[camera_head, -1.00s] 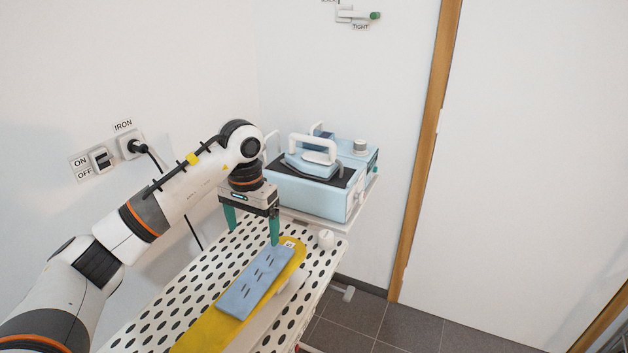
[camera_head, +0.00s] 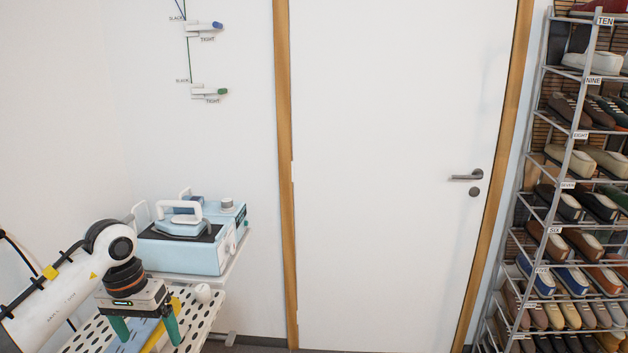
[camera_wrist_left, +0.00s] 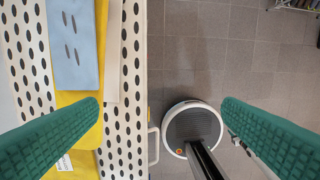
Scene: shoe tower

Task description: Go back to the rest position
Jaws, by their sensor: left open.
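My left gripper (camera_head: 145,334) is at the lower left of the head view, fingers pointing down, open and empty. It hangs over the perforated ironing board (camera_head: 212,307). In the left wrist view, the two green fingers are wide apart (camera_wrist_left: 160,105), one over the board's yellow piece (camera_wrist_left: 88,150) and one over the floor. A blue flat piece (camera_wrist_left: 76,45) with slits lies on the yellow piece, apart from the fingers. My right gripper is not in view.
The iron (camera_head: 184,222) rests on its pale blue station (camera_head: 190,256) behind the gripper. A white door (camera_head: 395,160) fills the middle. A tall shoe rack (camera_head: 545,130) with labelled shelves stands at the right. Tiled floor (camera_wrist_left: 235,50) lies beside the board.

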